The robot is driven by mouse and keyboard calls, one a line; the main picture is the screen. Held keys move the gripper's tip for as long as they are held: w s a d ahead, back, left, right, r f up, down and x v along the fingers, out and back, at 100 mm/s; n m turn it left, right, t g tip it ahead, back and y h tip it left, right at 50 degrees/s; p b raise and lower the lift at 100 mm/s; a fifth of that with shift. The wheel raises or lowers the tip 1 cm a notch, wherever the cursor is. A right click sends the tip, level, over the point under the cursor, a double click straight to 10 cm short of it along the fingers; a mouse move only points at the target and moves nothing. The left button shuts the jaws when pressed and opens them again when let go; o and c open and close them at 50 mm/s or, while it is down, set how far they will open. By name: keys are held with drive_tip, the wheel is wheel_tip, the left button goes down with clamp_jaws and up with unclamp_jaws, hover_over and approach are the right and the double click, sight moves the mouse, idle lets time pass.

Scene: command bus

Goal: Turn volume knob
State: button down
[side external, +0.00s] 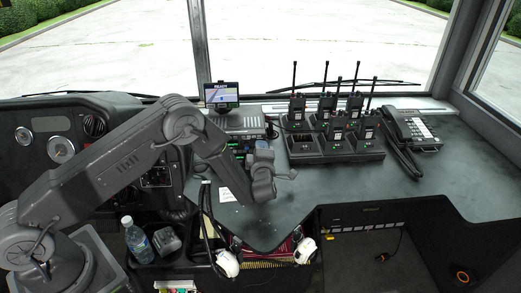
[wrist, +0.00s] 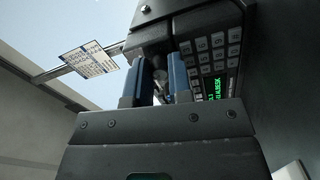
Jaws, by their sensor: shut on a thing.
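The radio unit (wrist: 210,50) shows in the wrist view with a keypad and a lit green display, and appears rotated in that view. My gripper (wrist: 161,78) has two blue fingers at the front of the radio, shut on the small dark volume knob (wrist: 160,76). The knob shows only partly between the fingers, and its marking cannot be read. In the side view the radio's lit green display (side external: 235,152) shows beside my wrist.
A small screen (side external: 221,94) stands above the radio. A charger rack (side external: 333,152) with several handheld radios and a desk phone (side external: 413,130) stand to the right. A bottle (side external: 136,240) stands lower left.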

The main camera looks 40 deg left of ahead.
drive_tip(key=shift+m, duration=0.7)
drive_tip(key=c, duration=1.3)
unclamp_jaws()
drive_tip(key=shift+d, duration=0.1)
drive_tip(key=v, duration=1.3)
drive_tip(key=shift+s+d, duration=0.2)
drive_tip(key=shift+s, duration=0.15)
